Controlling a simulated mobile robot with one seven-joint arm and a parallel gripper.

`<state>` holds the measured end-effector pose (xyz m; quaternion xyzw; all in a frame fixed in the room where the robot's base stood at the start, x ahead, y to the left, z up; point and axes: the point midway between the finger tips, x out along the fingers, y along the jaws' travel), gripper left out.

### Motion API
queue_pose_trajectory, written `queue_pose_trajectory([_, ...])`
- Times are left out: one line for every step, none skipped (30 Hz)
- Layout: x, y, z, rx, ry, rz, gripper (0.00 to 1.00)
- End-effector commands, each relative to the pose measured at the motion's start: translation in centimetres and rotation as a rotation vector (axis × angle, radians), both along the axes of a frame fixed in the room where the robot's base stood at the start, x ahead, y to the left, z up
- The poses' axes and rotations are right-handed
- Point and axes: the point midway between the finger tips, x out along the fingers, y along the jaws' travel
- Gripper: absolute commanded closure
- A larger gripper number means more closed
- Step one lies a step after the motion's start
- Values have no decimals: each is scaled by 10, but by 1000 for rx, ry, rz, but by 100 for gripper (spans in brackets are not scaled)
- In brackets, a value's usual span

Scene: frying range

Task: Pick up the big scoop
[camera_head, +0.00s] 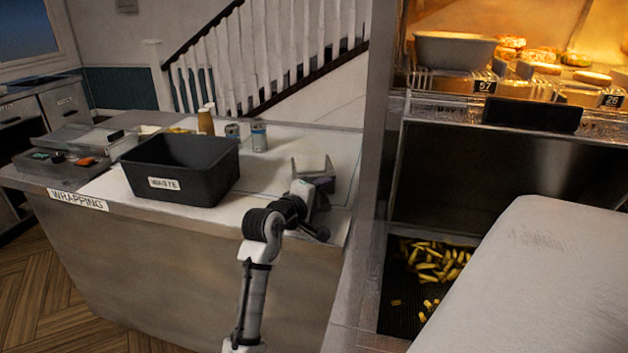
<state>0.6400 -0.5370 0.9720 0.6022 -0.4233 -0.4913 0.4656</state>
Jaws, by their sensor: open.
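I cannot make out a big scoop in this view. My gripper (311,166) is over the right end of the wrapping counter (262,190), fingers apart and pointing away from me. It looks empty. It is to the right of the black waste bin and apart from it. Fries (432,262) lie loose in a dark bay (400,316) to the right of my arm, partly hidden by a pale surface in front.
The black waste bin (195,172) stands on the counter. Behind it are a sauce bottle (206,122) and cans (259,135). A metal post (375,130) separates the counter from the fry bay. A lit shelf above holds a grey tub (455,50) and food.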

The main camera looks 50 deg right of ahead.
Motion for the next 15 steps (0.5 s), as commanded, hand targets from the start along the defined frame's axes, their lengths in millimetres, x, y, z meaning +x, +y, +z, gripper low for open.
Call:
queue_pose_trajectory([0,-1,0,0,0,0,51])
queue_pose_trajectory([0,-2,0,0,0,1,51])
queue_pose_trajectory([0,-1,0,-1,0,1,51])
queue_pose_trajectory([0,-1,0,-1,0,1,51])
queue_pose_trajectory([0,-1,-1,0,0,1,51])
queue_pose_trajectory([0,-1,0,0,0,1,51])
queue_pose_trajectory([0,-1,-1,0,0,1,54])
queue_pose_trajectory([0,-1,-1,0,0,1,58])
queue_pose_trajectory([0,-1,0,0,0,1,63])
queue_pose_trajectory([0,-1,0,0,0,1,67])
queue_pose_trajectory([0,-1,0,0,0,1,71])
queue_pose_trajectory([0,-1,0,0,0,1,76])
queue_pose_trajectory([0,-1,0,0,0,1,80])
queue_pose_trajectory([0,-1,0,0,0,1,84])
queue_pose_trajectory([0,-1,0,0,0,1,89])
